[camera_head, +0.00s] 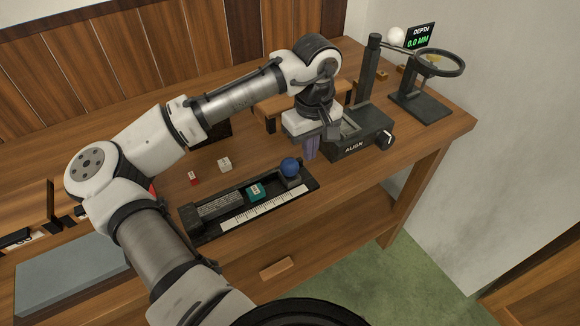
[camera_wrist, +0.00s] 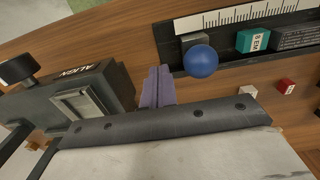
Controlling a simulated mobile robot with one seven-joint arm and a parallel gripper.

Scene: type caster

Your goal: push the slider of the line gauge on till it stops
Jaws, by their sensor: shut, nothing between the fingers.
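The line gauge (camera_head: 206,235) is a dark tray on the bench with a white ruled scale (camera_head: 262,208) along its front. The slider with a blue ball knob (camera_head: 290,167) stands at the gauge's right end in the head view. The knob also shows in the wrist view (camera_wrist: 201,61). A teal block (camera_head: 256,191) sits in the gauge, left of the slider and apart from it, beside a row of grey type. My gripper (camera_head: 311,150) has purple fingers, shut and empty. In the wrist view the fingers (camera_wrist: 157,85) are beside the knob, with a small gap between.
The ALIGN device (camera_head: 352,148) stands close on the other side of my gripper. A magnifier stand (camera_head: 420,105) and a DEPTH display (camera_head: 418,36) are at the back right. A red cube (camera_head: 193,178) and a white cube (camera_head: 225,165) lie behind the gauge. A wooden block (camera_head: 276,268) lies in front.

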